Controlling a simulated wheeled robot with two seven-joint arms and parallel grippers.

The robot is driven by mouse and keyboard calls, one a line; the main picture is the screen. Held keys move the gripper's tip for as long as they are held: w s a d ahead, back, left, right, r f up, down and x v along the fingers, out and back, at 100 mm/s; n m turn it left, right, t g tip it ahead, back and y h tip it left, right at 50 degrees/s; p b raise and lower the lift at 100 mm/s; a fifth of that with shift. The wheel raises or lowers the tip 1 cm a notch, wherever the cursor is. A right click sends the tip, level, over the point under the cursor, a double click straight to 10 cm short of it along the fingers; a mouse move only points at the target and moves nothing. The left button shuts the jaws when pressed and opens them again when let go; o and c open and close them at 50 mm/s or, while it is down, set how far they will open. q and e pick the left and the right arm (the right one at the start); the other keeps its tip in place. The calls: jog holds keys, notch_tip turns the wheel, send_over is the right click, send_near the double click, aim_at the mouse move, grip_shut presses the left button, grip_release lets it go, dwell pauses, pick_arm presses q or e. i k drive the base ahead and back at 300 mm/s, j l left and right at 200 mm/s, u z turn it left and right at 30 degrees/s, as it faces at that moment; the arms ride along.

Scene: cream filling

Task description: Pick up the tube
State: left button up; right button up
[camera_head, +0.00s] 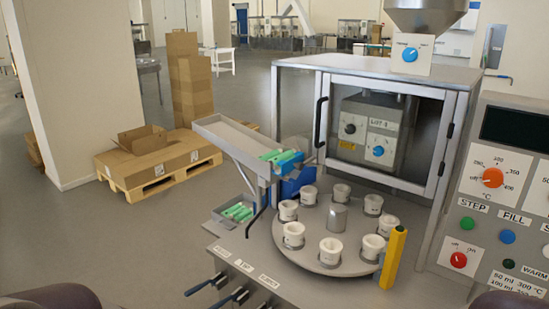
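Several green tubes (238,212) lie in a small metal tray (222,220) below the chute. More green pieces that look like tubes (272,155) lie at the lower end of the sloped metal chute (225,131), beside a blue part (290,163). I cannot tell which tube is meant. Several white cups (333,250) stand in a ring on the round grey turntable (290,252). Neither of my grippers is in view; only dark rounded parts, probably of my arms, show at the bottom left and bottom right edges.
A glass-doored cabinet (385,125) stands behind the turntable. A yellow upright part (393,258) stands at its front right. A control panel (505,190) with knobs and buttons fills the right. Levers (235,297) stick out at the front edge. Boxes on a pallet (160,180) stand at left.

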aim_at(288, 153)
jog(key=i+j+z, duration=0.3)
jog(key=i+j, duration=0.3)
jog(key=i+j+z, duration=0.35)
jog(key=i+j, duration=0.25)
jog(key=j, duration=0.15)
